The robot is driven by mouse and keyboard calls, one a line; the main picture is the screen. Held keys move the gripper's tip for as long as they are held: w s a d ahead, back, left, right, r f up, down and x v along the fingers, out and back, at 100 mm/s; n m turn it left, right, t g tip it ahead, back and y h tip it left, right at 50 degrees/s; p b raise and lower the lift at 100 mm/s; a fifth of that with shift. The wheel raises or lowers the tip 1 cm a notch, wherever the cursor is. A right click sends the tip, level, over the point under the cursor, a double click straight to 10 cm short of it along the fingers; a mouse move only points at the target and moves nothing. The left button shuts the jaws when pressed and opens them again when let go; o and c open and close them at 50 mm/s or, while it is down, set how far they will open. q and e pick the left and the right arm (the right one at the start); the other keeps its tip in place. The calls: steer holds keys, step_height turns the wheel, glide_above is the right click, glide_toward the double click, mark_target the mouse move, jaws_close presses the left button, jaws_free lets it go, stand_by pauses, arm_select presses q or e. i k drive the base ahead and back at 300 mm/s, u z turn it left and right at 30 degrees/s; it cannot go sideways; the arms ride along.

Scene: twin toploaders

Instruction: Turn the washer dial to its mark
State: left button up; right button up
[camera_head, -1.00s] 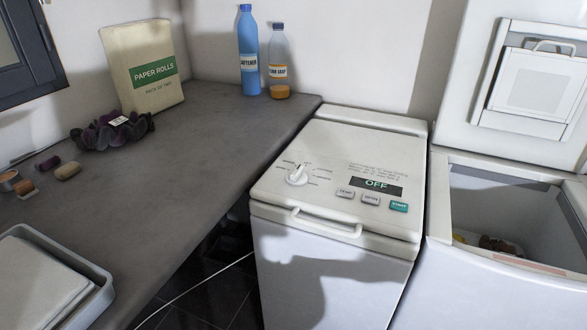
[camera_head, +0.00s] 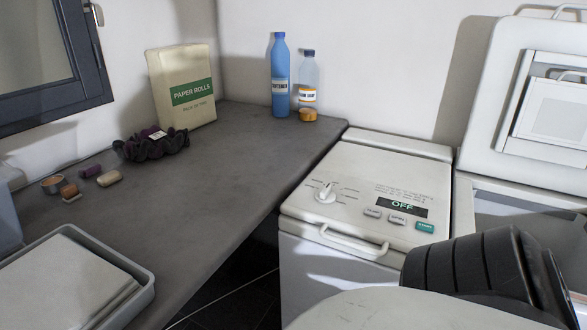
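The washer (camera_head: 352,175) is a white toploader with its lid shut, right of the counter. Its dial (camera_head: 325,193) is a round white knob with a raised pointer, on the left of the top panel, with small printed marks around it. The marks are too small to read. The display (camera_head: 402,205) reads OFF. Nothing touches the dial. A large white and black part of my own arm fills the lower right and covers the washer's lower front. Neither gripper's fingertips show.
A grey counter (camera_head: 225,165) holds a blue softener bottle (camera_head: 279,80), a clear soap bottle (camera_head: 308,90), a paper rolls pack (camera_head: 183,88), a dark scrunched item (camera_head: 152,145) and a grey tray (camera_head: 140,272). A second toploader (camera_head: 490,200) stands open at right.

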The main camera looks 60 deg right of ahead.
mark_target(324, 196)
steer(key=k, duration=0.9)
steer(key=z, duration=1.25)
steer(key=i, duration=0.45)
